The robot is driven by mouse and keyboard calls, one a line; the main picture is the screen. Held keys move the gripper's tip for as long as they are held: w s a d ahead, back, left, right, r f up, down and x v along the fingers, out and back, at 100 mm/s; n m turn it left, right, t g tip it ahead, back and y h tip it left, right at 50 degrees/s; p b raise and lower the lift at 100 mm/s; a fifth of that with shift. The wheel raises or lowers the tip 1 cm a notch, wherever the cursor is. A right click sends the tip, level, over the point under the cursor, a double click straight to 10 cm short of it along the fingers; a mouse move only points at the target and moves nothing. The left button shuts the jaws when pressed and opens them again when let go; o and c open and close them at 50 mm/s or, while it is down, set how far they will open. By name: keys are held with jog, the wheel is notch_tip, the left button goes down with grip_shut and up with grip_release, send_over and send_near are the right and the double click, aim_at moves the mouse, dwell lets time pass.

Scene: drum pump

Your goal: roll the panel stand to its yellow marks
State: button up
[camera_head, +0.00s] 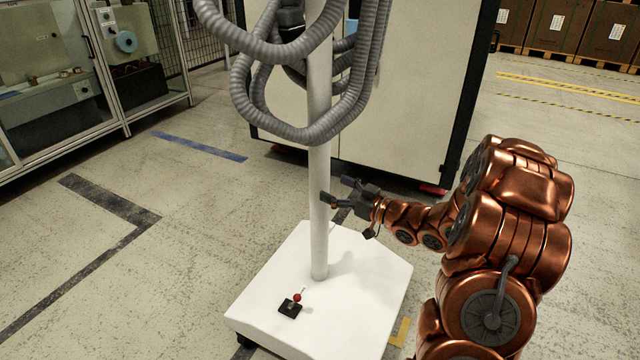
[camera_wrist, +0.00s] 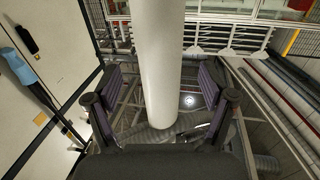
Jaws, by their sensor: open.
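The panel stand has a white wheeled base (camera_head: 340,310) and an upright white post (camera_head: 318,220); its top is out of view. A small black pedal block with a red knob (camera_head: 297,298) sits on the base. In the wrist view the post (camera_wrist: 163,60) stands between the two spread fingers, with gaps on both sides; I see no contact. A yellow corner mark (camera_head: 400,332) shows on the floor beside the base's right front edge. Other yellow marks are not visible near the base.
Grey corrugated hoses (camera_head: 268,50) loop around the upper post. A large white cabinet (camera_head: 410,90) with black edges stands behind. A glazed machine enclosure (camera_head: 60,80) is at left. Black (camera_head: 110,205) and blue (camera_head: 198,146) floor tape lies on open floor at left.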

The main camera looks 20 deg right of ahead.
aim_at(328, 184)
jog(key=shift+b+x, duration=0.6)
jog(key=shift+x, duration=2.15)
jog(key=shift+r, duration=0.1)
grip_shut()
